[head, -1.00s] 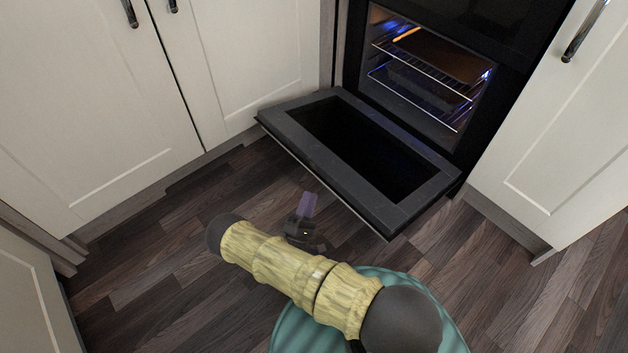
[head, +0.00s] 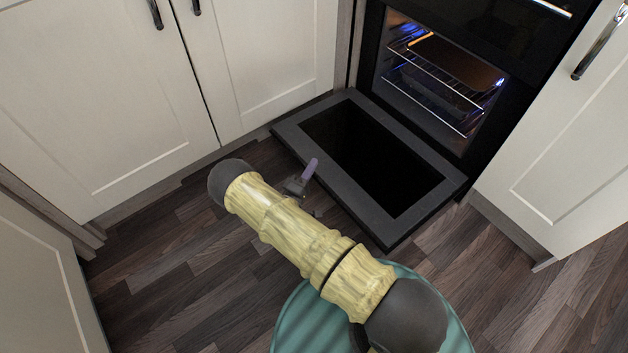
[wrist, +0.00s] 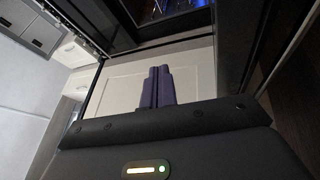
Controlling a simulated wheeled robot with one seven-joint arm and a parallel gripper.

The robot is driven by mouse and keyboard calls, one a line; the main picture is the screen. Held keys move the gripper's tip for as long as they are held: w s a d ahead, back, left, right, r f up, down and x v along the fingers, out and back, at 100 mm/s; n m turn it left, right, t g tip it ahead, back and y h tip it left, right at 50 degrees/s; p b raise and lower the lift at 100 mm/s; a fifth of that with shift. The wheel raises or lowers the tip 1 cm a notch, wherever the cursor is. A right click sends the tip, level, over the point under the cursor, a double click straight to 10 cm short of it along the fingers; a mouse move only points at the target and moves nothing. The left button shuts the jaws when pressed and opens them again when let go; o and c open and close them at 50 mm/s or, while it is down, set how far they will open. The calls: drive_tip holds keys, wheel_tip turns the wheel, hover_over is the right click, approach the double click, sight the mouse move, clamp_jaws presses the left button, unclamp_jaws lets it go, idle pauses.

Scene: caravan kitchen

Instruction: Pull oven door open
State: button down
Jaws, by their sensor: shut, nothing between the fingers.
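The oven door (head: 290,128) is folded down wide open, lying about level in front of the oven, with its dark inner window facing up. The lit oven cavity (head: 440,75) with its wire racks stands open behind it. My gripper (head: 311,168) is at the door's front left edge in the head view, its purple fingers shut with nothing between them. In the wrist view the purple fingers (wrist: 157,86) stand side by side and point toward a pale panel. Whether the fingers touch the door cannot be told.
Cream cupboard doors (head: 95,100) with dark handles stand left of the oven, and another cream cupboard (head: 565,150) stands close on the right. Dark wood floor (head: 160,245) is clear at the lower left.

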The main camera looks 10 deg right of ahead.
drive_tip(key=w+d+r+m+g+y+p, duration=0.1)
drive_tip(key=w+r+m+g+y+p, duration=0.2)
drive_tip(key=w+r, duration=0.3)
wheel_tip(320, 180, up, 18)
drive_tip(key=s+m+g+y+p, duration=0.3)
drive_tip(key=m+g+y+p, duration=0.1)
drive_tip(key=y+p, duration=0.4)
drive_tip(key=s+d+r+m+g+y+p, duration=0.1)
drive_tip(key=s+d+r+g+p, duration=0.1)
drive_tip(key=s+r, duration=0.8)
drive_tip(key=s+d+r+g+y+p, duration=0.1)
drive_tip(key=s+r+g+p, duration=0.3)
drive_tip(key=s+r, duration=0.5)
drive_tip(key=s+y+p, duration=0.1)
drive_tip(key=s, duration=0.4)
drive_tip(key=shift+s+d+r+m+p, duration=0.2)
drive_tip(key=shift+d+r+m+p, duration=0.2)
